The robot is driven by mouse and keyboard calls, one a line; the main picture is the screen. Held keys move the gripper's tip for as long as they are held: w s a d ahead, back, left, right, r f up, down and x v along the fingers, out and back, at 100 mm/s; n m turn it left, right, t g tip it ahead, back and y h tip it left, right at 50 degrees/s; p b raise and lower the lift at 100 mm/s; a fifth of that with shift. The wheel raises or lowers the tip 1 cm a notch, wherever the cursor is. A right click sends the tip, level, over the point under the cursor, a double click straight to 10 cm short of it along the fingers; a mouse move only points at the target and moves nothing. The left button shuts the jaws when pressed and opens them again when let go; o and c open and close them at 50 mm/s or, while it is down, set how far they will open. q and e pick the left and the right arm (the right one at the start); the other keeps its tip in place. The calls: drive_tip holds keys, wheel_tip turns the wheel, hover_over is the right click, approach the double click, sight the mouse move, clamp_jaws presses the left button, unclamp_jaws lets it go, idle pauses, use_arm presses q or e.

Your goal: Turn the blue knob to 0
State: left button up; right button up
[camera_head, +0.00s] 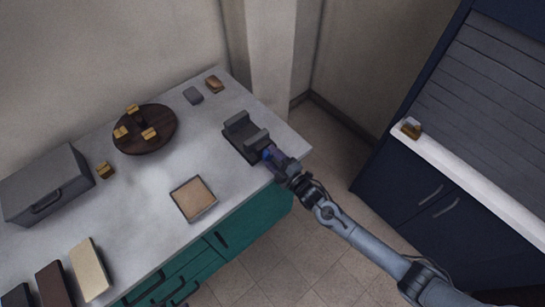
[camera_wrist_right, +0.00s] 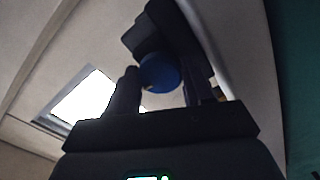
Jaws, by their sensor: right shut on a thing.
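The blue knob (camera_head: 268,154) is on the front end of a dark grey device (camera_head: 239,141) on the counter, near its right corner. My right gripper (camera_head: 272,157) is at the knob, its arm coming from the lower right. In the right wrist view the round blue knob (camera_wrist_right: 160,74) sits between the two fingers of my right gripper (camera_wrist_right: 162,88), which is shut on it. The dark body of the device (camera_wrist_right: 165,30) shows behind the knob. The mark of 0 and the knob's pointer cannot be read. My left gripper is not in view.
A tray (camera_head: 193,184) lies left of the device. A round dark board (camera_head: 133,146) with several small wooden blocks, a grey box (camera_head: 36,188) and flat boards (camera_head: 90,262) are further left. A navy cabinet (camera_head: 435,190) stands across a floor gap at right.

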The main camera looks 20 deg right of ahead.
drive_tip(key=o, duration=1)
drive_tip(key=shift+o, duration=0.2)
drive_tip(key=shift+m, duration=0.3)
